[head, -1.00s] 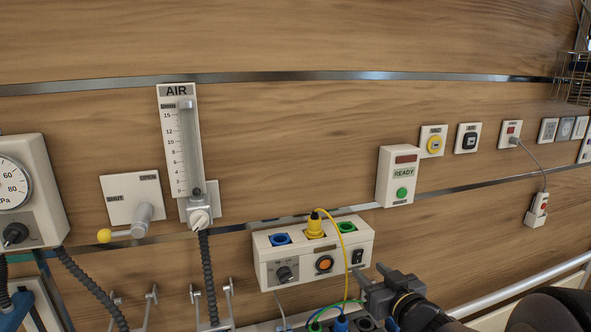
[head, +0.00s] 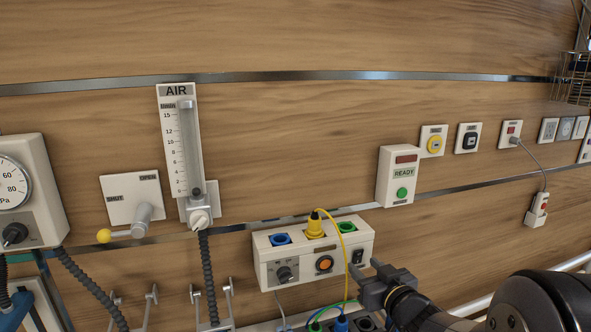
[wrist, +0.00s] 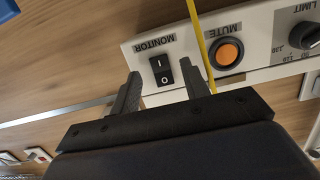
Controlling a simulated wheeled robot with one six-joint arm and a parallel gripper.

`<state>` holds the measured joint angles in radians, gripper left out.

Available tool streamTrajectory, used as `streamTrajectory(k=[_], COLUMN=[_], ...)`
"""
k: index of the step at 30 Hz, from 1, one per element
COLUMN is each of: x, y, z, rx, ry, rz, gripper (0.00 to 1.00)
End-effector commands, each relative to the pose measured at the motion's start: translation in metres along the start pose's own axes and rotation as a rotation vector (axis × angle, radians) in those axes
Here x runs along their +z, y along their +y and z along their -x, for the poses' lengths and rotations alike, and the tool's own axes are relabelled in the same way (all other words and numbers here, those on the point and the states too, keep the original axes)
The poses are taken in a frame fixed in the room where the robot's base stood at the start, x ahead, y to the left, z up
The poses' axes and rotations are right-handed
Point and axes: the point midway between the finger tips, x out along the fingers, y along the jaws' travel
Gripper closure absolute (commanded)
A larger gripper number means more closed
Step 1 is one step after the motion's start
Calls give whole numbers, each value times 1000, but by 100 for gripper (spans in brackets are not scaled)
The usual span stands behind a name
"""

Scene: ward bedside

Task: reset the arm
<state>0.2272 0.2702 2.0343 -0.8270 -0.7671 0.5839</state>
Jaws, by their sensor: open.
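My gripper (head: 365,279) is at the lower right in the head view, just in front of the right end of the white monitor box (head: 300,273). Its two jaws are apart and nothing is between them in the wrist view (wrist: 160,98). There the black rocker switch (wrist: 162,71) marked MONITOR shows just beyond and between the fingertips, upside down. Whether a fingertip touches the box I cannot tell. The arm runs off to the lower right.
The box carries an orange MUTE button (head: 324,264), a LIMIT knob (head: 285,274) and a yellow plug (head: 315,226). The yellow cable (wrist: 198,40) passes close by the gripper. A READY box (head: 397,176) and a rail (head: 450,190) are on the wall.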

Motion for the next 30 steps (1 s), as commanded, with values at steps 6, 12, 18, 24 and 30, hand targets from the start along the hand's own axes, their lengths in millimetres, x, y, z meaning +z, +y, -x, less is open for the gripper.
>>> streamTrajectory(k=[6,12,18,24,30], x=[-7,-9,-10,-12,-13], y=[0,0,0,0,1], z=[-13,-12,-12,-12,3], rx=[-1,-1,-1,-1,4], ry=[-44,-104,-165,-226,-259], rz=[-1,-1,-1,0,1], gripper=[56,56,56,56,56])
